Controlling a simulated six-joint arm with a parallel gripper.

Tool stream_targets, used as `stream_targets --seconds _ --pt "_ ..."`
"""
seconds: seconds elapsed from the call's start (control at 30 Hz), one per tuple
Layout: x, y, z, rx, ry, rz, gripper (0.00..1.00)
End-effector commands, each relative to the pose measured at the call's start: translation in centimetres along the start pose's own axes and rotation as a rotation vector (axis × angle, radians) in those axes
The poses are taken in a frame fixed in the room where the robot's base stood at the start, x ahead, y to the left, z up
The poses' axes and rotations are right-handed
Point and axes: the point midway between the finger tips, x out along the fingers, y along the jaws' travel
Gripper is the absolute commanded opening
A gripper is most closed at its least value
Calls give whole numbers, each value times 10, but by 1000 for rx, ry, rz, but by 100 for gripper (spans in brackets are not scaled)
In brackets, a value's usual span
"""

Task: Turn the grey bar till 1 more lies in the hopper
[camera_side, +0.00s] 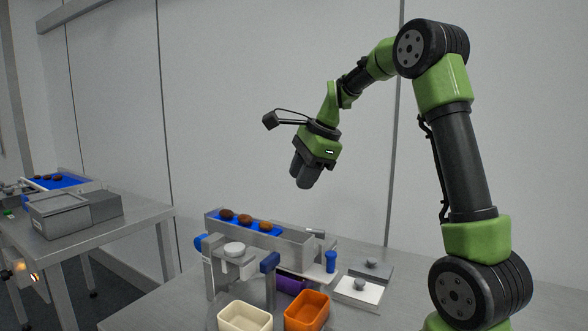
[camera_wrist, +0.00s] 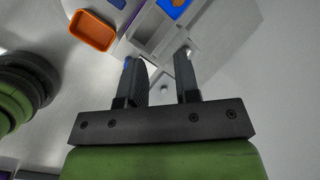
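Three brown dates lie in a row on the blue belt (camera_side: 252,224) of the grey machine; the middle date (camera_side: 245,219) sits between the other two. I cannot tell for sure which part is the grey bar; a grey bracket with a pale round knob (camera_side: 234,248) stands at the machine's front. The hopper is not clearly identifiable, and its contents do not show. My gripper (camera_side: 303,182) hangs in the air well above the machine, touching nothing. In the wrist view my gripper (camera_wrist: 161,62) has its two fingers apart with nothing between them.
A cream bin (camera_side: 244,318) and an orange bin (camera_side: 307,311) stand in front of the machine. A flat plate with a knob (camera_side: 358,290) is at right. A second table (camera_side: 100,238) at left holds grey boxes and another blue belt.

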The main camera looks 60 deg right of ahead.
Motion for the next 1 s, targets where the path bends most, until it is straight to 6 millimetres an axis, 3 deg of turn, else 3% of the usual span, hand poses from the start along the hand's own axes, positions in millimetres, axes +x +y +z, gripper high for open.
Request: stream_targets --seconds 0.2,0.4,0.6,1.0 --pt "-19 27 33 -233 -11 -26 30" --pt "-32 50 53 -409 -20 -48 30" --pt "-37 63 61 -499 -24 -59 30" --pt "-37 63 61 -504 -24 -59 30"
